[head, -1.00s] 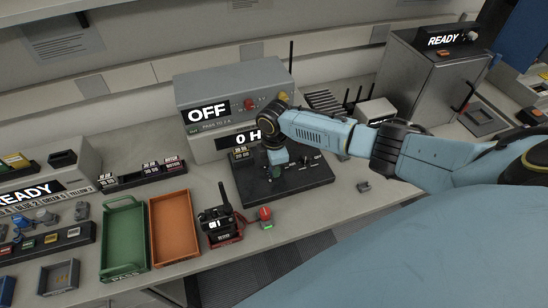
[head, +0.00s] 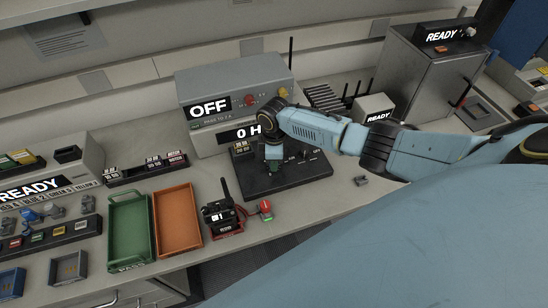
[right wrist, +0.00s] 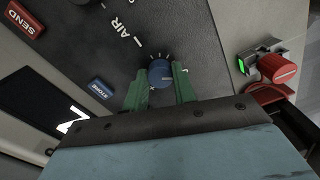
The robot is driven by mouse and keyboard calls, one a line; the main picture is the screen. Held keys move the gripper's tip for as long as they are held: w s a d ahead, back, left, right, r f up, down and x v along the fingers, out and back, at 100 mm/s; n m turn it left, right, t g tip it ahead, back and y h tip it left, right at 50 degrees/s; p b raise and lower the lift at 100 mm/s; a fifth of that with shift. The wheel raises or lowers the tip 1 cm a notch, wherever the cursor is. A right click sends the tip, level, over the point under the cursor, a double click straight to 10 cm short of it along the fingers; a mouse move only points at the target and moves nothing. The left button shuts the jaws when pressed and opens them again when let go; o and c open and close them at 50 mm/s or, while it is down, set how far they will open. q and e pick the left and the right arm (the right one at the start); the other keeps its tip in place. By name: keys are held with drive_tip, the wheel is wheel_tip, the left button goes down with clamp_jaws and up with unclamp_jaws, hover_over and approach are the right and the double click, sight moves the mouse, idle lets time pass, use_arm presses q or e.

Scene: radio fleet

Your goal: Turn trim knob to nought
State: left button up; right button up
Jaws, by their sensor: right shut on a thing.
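The trim knob is a small round blue knob (right wrist: 160,73) on a dark panel, with tick marks around it in the right wrist view. A pale pointer line shows on its top; what value it points at I cannot read. My right gripper (right wrist: 160,88) has its two green fingers on either side of the knob, shut on it. In the head view the right gripper (head: 274,165) points down at the black panel (head: 300,174), and it hides the knob there. My left gripper is in neither view.
A grey box (head: 232,90) behind the panel reads OFF, with "0 H" partly visible below. A handheld radio (head: 220,215) and a red knob (head: 265,206) stand in front. Green (head: 111,232) and orange (head: 158,222) trays lie left.

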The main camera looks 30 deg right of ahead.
drive_tip(key=o, duration=1)
wheel_tip(320, 180, up, 14)
drive_tip(key=p, duration=0.1)
drive_tip(key=shift+f, duration=0.25)
